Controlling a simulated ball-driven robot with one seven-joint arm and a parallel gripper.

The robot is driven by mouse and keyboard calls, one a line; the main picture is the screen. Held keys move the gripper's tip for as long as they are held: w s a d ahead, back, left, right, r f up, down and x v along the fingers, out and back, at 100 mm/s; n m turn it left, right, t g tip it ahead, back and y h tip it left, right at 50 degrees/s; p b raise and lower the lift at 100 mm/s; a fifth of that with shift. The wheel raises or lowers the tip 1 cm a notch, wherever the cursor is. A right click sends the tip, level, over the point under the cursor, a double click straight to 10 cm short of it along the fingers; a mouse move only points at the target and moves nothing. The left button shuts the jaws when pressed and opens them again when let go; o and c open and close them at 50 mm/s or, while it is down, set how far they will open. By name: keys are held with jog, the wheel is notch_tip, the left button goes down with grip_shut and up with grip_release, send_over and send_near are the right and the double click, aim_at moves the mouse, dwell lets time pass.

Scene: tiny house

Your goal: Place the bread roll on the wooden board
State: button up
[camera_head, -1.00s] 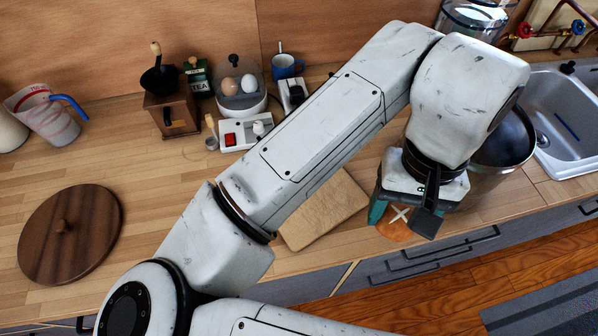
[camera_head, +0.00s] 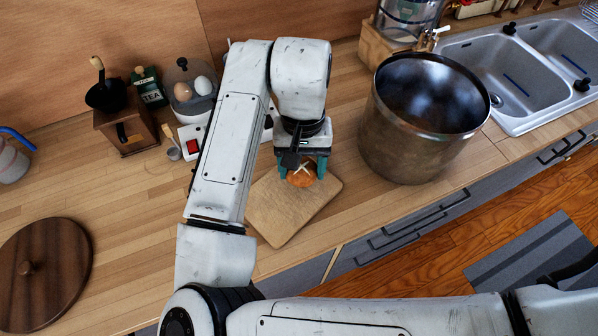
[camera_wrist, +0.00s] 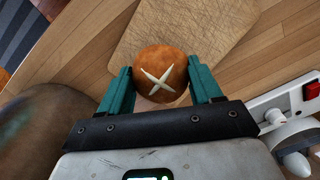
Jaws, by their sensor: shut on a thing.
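The bread roll (camera_head: 301,176) is round and brown with a pale cross on top. My gripper (camera_head: 303,168) is shut on it, with a teal finger on each side. In the head view the roll appears over the upper right part of the wooden board (camera_head: 278,222), a light rectangular board on the counter. The wrist view shows the roll (camera_wrist: 161,75) between the fingers (camera_wrist: 161,88), with the board (camera_wrist: 190,32) beyond and beneath it. I cannot tell whether the roll touches the board. My arm hides part of the board's left side.
A large metal pot (camera_head: 415,130) stands right of the board. A round dark wooden lid (camera_head: 42,275) lies at the left. A grinder (camera_head: 125,130), a tea tin (camera_head: 150,88) and an egg cooker (camera_head: 190,95) stand at the back. The sink (camera_head: 515,80) is at the right.

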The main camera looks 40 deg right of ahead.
aim_at(299, 175)
jog(key=shift+w+f, duration=0.2)
jog(key=shift+f, duration=0.1)
jog(key=shift+w+f, duration=0.15)
jog(key=shift+f, duration=1.5)
jog(key=shift+f, duration=0.1)
jog(key=o, duration=1.1)
jog(key=shift+c, duration=0.2)
jog(key=r, duration=0.4)
jog(key=w+r, duration=0.1)
jog(key=r, duration=0.3)
jog(key=d+r, duration=0.1)
jog(key=r, duration=0.3)
jog(key=shift+w+d+p, duration=0.1)
jog(key=shift+w+p, duration=0.05)
jog(key=shift+p, duration=0.2)
